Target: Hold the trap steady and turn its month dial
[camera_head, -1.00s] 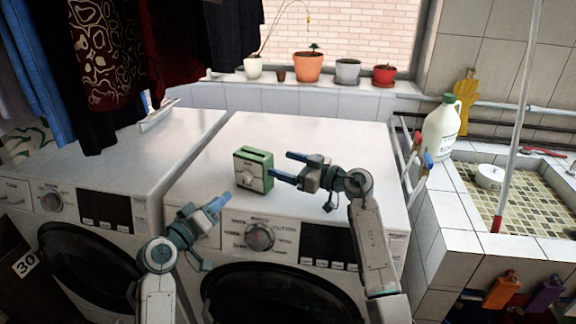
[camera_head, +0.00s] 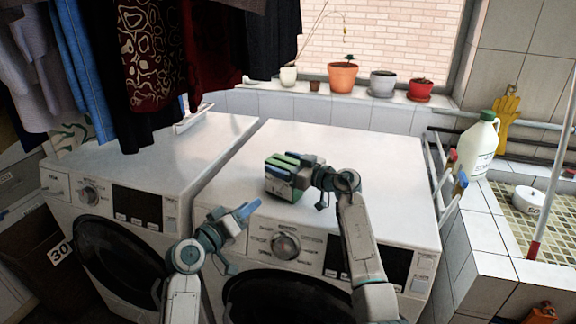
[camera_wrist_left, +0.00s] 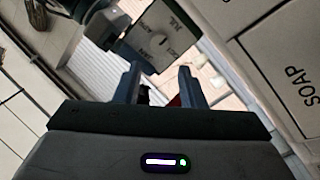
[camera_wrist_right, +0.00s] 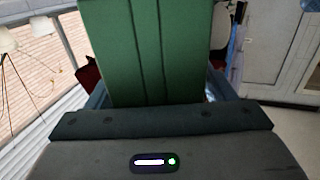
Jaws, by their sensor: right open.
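The trap (camera_head: 280,186) is a small green box with a pale front face, standing on the right washing machine. My right gripper (camera_head: 294,168) reaches over it from the right, with the fingers open. In the right wrist view the trap's ribbed green body (camera_wrist_right: 150,50) lies between the fingers, which sit at its two sides; I cannot tell whether they touch it. My left gripper (camera_head: 248,210) is open and empty, in front of and below the trap. In the left wrist view the trap's lettered pale face (camera_wrist_left: 160,38) shows beyond the open fingers; the dial is partly out of sight.
The right washing machine (camera_head: 370,170) has free top around the trap; its front knob (camera_head: 286,244) is below the left gripper. Flowerpots (camera_head: 342,77) line the sill. A white jug (camera_head: 478,145) stands at the right. Clothes (camera_head: 150,60) hang at the upper left.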

